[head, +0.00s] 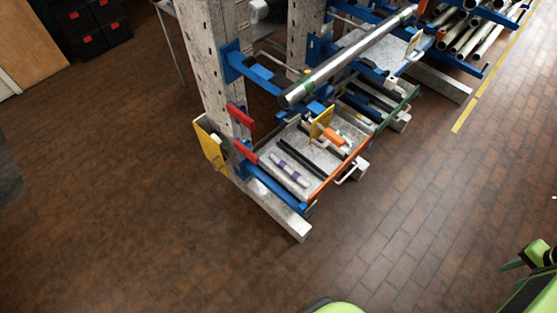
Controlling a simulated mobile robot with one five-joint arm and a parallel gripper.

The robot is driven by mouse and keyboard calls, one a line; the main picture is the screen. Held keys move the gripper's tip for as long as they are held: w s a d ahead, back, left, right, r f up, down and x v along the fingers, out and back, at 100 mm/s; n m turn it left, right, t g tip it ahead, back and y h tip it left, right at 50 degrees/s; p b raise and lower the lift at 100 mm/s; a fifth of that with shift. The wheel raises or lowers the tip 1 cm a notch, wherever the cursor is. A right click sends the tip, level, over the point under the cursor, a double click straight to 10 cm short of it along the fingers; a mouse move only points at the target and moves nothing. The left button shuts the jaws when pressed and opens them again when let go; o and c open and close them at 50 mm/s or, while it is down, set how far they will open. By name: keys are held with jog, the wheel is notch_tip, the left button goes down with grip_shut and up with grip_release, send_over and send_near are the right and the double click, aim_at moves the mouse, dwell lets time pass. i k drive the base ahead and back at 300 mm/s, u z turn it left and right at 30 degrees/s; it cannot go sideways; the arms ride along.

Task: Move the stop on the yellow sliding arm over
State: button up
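A grey steel mast (222,90) stands left of centre, with blue arms reaching out from it. I cannot pick out a yellow sliding arm or its stop for certain. A yellow plate (211,147) is on the left side of the mast near its foot. A second, smaller yellow plate (321,122) stands upright at the back of the low tray, beside an orange piece. My gripper (515,264) seems to show at the lower right edge as green and dark parts, well away from the rack. Its fingers are not clear.
The low tray (318,157) holds a purple-banded tube (289,169) and dark bars. A long steel pipe (350,60) lies across the upper blue arms. A pale foot beam (272,214) sticks out along the floor. The brown floor in front is clear.

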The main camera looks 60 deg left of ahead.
aim_at(330, 134)
jog(key=z, duration=0.15)
jog(key=k, duration=0.75)
jog(key=u, duration=1.8)
jog(key=k, duration=0.8)
jog(key=z, duration=0.2)
jog(key=i, duration=0.8)
jog(key=u, duration=0.05)
